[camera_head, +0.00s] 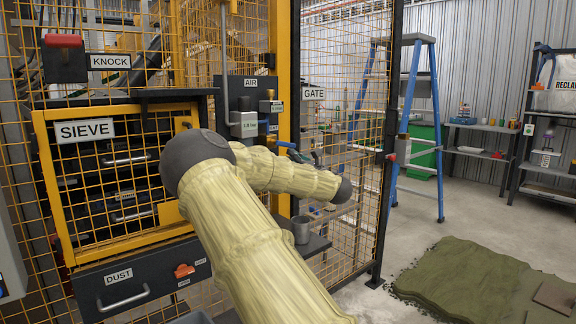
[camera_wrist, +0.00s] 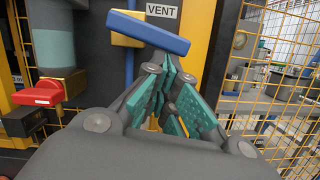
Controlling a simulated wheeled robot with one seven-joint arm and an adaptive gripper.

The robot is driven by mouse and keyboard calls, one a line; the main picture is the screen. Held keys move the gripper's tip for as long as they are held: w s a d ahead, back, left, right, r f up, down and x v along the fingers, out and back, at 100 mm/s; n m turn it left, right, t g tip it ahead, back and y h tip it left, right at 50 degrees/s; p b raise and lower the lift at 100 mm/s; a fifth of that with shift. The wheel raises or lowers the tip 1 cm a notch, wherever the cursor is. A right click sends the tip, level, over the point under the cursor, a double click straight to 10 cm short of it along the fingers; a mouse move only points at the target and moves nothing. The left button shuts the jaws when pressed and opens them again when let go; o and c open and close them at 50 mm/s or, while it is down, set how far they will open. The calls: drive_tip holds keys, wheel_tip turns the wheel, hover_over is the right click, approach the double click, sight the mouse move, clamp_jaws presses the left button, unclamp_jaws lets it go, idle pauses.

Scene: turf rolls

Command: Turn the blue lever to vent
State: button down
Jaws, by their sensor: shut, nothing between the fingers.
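The blue lever (camera_wrist: 148,32) is a flat bar in the wrist view, lying nearly level with its right end tilted down. A white VENT label (camera_wrist: 162,11) is just above it, by a yellow post. My gripper (camera_wrist: 166,66) is shut and empty, its teal-padded fingers just below the bar's right half. I cannot tell whether the fingertips touch it. In the head view, a small blue bar (camera_head: 287,145) shows beside my gripper (camera_head: 308,157), beyond my arm, which hides part of the panel under the AIR label (camera_head: 251,83).
A red handle (camera_wrist: 40,93) on a valve with a clear bowl is to the left in the wrist view. Yellow mesh fencing (camera_head: 345,100) stands to the right. A grey cup (camera_head: 301,229) sits on a shelf below my arm. The SIEVE cabinet (camera_head: 85,132) is left.

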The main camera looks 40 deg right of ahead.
wheel_tip(320, 180, down, 5)
drive_tip(key=a+b, duration=0.1)
drive_tip(key=b, duration=0.3)
drive_tip(key=r+p+v, duration=0.1)
drive_tip(key=v, duration=0.8)
drive_tip(key=shift+s, duration=0.45)
drive_tip(key=shift+a+f, duration=0.1)
drive_tip(key=shift+a, duration=0.05)
drive_tip(key=shift+a, duration=0.1)
